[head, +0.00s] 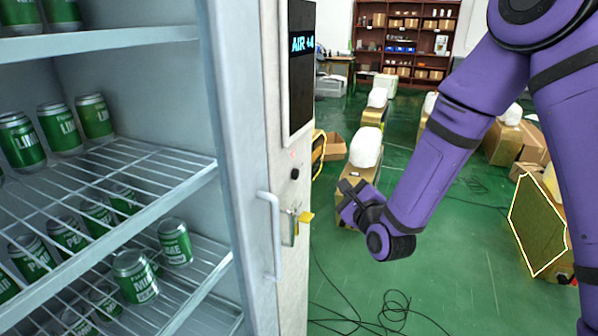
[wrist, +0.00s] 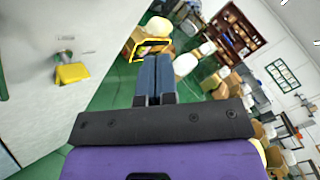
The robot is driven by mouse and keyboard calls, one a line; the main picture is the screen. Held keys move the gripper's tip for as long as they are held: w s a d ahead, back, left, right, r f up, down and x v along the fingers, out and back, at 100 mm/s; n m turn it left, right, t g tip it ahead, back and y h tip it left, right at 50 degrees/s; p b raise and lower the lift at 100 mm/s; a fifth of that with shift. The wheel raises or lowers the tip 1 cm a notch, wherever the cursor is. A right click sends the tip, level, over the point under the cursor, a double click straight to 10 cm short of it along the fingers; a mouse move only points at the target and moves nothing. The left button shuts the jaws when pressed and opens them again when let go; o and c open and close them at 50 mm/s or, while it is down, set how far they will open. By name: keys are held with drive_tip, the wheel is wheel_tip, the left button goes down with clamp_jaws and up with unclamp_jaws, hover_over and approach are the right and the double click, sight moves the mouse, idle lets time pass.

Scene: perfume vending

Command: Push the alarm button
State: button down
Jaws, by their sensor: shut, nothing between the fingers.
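A small round black button (head: 294,173) sits on the white door edge of the vending cabinet (head: 287,245), below its dark display. I cannot tell for sure whether it is the alarm button; no label is readable. A yellow tab on a lock fitting (head: 306,217) sticks out lower on the same face, and this yellow tab also shows at the left of the wrist view (wrist: 72,74). My gripper (head: 349,193) is right of the cabinet, apart from it. In the wrist view its two fingers (wrist: 155,72) are together and empty.
A white vertical handle (head: 272,236) stands out from the door. Cans (head: 135,275) fill the wire shelves at left. Black cables (head: 385,312) lie on the green floor. A yellow-outlined panel (head: 537,225) stands at right. Boxes and white-topped objects stand behind my arm.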

drive_tip(key=w+a, duration=0.3)
drive_tip(key=a, duration=0.5)
drive_tip(key=shift+a, duration=0.15)
idle(0.4)
drive_tip(key=shift+a, duration=0.1)
idle(1.9)
drive_tip(key=shift+w+a, duration=0.15)
drive_tip(key=shift+a, duration=0.1)
drive_tip(key=shift+w+a, duration=0.1)
drive_tip(key=shift+a, duration=0.3)
idle(0.8)
drive_tip(key=shift+s+d, duration=0.25)
drive_tip(key=shift+d, duration=0.5)
drive_tip(key=shift+s+d, duration=0.3)
drive_tip(key=shift+d, duration=0.5)
drive_tip(key=shift+s+d, duration=0.25)
drive_tip(key=shift+d, duration=0.5)
drive_tip(key=shift+s+d, duration=0.3)
drive_tip(key=shift+d, duration=0.5)
